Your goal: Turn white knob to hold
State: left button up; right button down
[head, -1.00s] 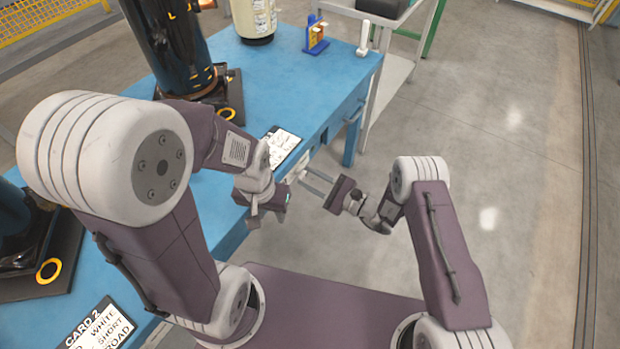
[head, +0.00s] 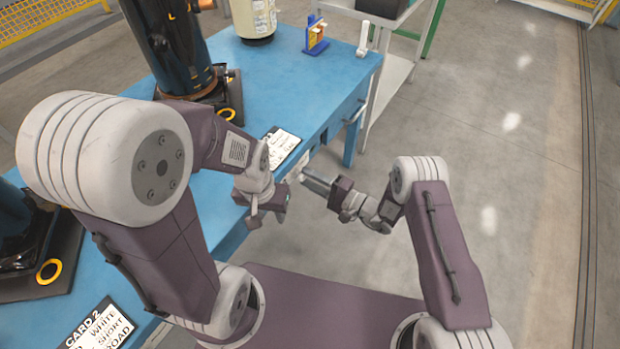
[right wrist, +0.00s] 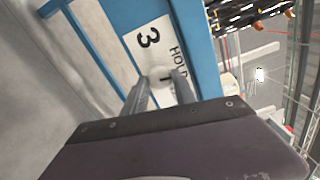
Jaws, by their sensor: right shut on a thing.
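The white knob (right wrist: 160,73) sits on a white label plate (right wrist: 148,42) on the blue table's front side. The plate reads "3" and "HOLD" in the right wrist view, and a short dark mark shows by the knob. My right gripper (right wrist: 159,86) is shut on the knob, with one finger on each side of it. In the head view my right gripper (head: 304,178) reaches the table's front edge, and the knob there is small and hard to make out. My left gripper (head: 268,213) hangs in front of the table edge, lower left of the right one; its jaws are unclear.
The blue table (head: 285,85) holds dark compressors (head: 172,45), a cream canister (head: 254,18), a white card (head: 281,146) and a blue stand (head: 316,36). A grey side table (head: 392,75) stands beyond. The floor at right is clear.

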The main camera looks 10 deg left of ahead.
jog(key=shift+n, duration=1)
jog(key=c, duration=1)
grip_release()
jog(key=p+v, duration=0.2)
jog(key=v, duration=0.7)
jog(key=shift+d, duration=0.1)
